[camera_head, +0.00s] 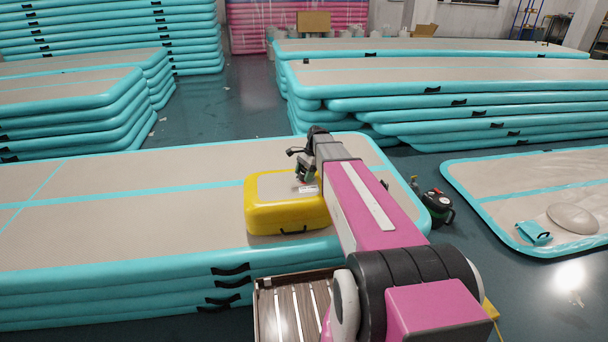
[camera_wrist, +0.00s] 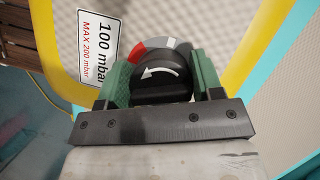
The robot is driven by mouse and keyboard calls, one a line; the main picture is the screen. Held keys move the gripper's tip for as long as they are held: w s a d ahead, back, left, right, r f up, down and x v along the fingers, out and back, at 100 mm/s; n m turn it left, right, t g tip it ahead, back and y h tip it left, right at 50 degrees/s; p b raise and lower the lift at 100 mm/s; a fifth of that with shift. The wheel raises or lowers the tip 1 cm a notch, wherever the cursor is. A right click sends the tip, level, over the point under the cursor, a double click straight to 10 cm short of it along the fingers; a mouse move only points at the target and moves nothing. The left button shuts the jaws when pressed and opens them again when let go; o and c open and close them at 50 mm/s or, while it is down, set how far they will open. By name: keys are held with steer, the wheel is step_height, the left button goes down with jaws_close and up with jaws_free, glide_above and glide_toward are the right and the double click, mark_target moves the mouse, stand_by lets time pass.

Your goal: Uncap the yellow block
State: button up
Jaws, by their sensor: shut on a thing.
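The yellow block (camera_head: 286,215), with a yellow side and a grey-beige top, sits on the near stack of inflatable tracks in the head view. My gripper (camera_head: 304,170) is over its top surface, near the right side. In the wrist view, a round black cap (camera_wrist: 160,77) with a white curved arrow sits on the block's top. The green fingers of my gripper (camera_wrist: 162,85) are on both sides of the cap and shut on it. A red and grey marked ring (camera_wrist: 175,45) shows behind the cap. The cap's lower part is hidden by my gripper.
A white label (camera_wrist: 103,46) reading "100 mbar, MAX 200 mbar" is beside the cap. The block stands on a teal-edged track stack (camera_head: 120,195). A dark pump-like device (camera_head: 437,207) is on the floor at right. More track stacks stand behind.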

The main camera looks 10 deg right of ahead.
stand_by(0.3)
steer(key=n+g, duration=0.1)
steer(key=n, duration=0.1)
steer(key=shift+n+h, duration=0.3)
steer(key=shift+s+d+n+g+h, duration=0.15)
steer(key=shift+n+g+h, duration=0.15)
steer(key=shift+n, duration=1.1)
steer(key=shift+n, duration=0.4)
steer(key=n+g+h, duration=0.1)
steer(key=n, duration=0.3)
steer(key=shift+h, duration=0.4)
steer(key=shift+d+n+h, duration=0.15)
steer(key=shift+n+h, duration=0.35)
steer(key=shift+n, duration=0.9)
steer(key=shift+r, duration=0.15)
